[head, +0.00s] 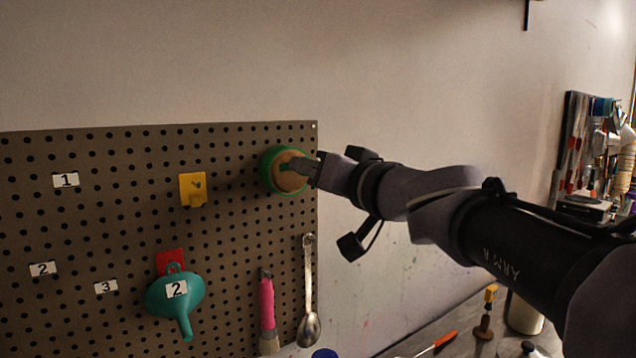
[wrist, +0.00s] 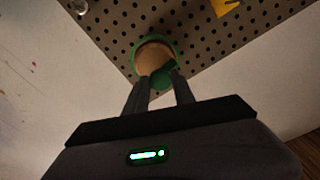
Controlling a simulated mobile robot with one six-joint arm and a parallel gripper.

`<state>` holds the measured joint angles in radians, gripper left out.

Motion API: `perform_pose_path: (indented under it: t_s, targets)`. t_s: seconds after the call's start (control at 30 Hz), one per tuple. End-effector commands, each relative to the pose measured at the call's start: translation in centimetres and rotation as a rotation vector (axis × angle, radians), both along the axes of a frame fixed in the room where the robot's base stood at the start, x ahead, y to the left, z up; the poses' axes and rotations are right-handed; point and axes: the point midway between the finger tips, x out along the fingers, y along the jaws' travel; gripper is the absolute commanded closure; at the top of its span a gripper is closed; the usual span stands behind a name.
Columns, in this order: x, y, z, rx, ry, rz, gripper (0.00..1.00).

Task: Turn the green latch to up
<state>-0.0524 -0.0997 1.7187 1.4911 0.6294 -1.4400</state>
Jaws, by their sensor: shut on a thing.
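The green latch (head: 269,173) is a round green-rimmed piece with a tan face, mounted at the upper right of the pegboard. It also shows in the wrist view (wrist: 170,43), with a green handle across the lower part of its face. My gripper (head: 295,166) reaches it from the right in the head view. In the wrist view the two fingers (wrist: 161,78) are on either side of the green handle and shut on it. The fingers hide part of the handle, so its exact direction is hard to tell.
The pegboard (head: 100,230) holds a yellow hook (head: 193,189), a teal funnel (head: 175,294) on a red hook (head: 170,258), a pink-handled brush (head: 267,310) and a metal spoon (head: 308,290). A bench with tools (head: 440,341) lies at lower right.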

Motion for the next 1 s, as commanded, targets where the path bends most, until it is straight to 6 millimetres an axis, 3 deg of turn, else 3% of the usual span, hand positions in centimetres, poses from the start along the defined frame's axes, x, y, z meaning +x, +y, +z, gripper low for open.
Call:
perform_pose_path:
  t_s: [1.0]
  targets:
    - [-0.03,0.1,0.06,0.796,0.54,0.0,1.0]
